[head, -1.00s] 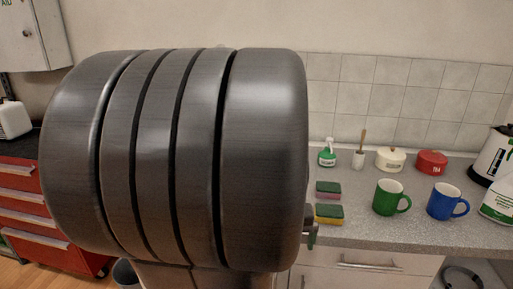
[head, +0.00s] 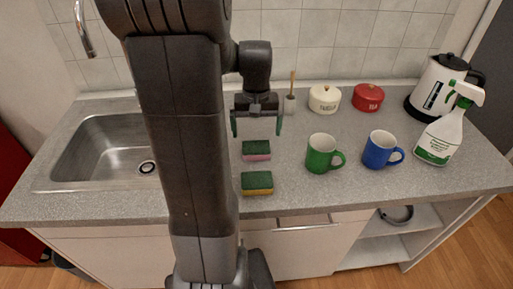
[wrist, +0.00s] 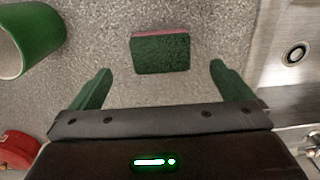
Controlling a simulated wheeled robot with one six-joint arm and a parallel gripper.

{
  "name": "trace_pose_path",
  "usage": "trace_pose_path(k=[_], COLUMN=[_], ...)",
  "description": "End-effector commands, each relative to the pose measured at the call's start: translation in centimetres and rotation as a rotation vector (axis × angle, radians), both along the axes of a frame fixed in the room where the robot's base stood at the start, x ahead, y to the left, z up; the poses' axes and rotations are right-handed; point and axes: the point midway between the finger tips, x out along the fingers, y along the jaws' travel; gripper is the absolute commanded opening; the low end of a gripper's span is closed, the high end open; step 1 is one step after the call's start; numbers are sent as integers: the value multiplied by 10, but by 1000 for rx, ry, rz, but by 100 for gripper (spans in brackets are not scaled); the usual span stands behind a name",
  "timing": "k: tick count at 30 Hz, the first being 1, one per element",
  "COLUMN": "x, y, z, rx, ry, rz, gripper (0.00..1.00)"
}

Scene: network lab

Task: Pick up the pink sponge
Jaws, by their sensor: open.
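The pink sponge (head: 257,157) lies flat on the grey counter with its green scouring side up and a pink edge facing front. My gripper (head: 256,130) is open and empty, pointing down just behind and above it. In the wrist view the pink sponge (wrist: 160,54) shows ahead of the gripper (wrist: 160,72), centred between the two green fingers and not touched by them. A second sponge, yellow with a green top (head: 257,184), lies in front of the pink one.
A green mug (head: 321,155) and a blue mug (head: 379,150) stand to the right. The sink (head: 84,156) is at left.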

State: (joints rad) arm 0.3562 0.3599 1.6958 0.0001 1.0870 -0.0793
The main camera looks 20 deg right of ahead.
Motion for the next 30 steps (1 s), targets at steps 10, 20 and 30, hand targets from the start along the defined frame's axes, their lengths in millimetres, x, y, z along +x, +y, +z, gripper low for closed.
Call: trace_pose_path(k=[10,20,30], x=[1,5,5], y=[0,0,0], z=[-33,-74,-80], rx=[0,1,0], ry=[1,3,-1], rz=[0,0,0], gripper=[100,100,98])
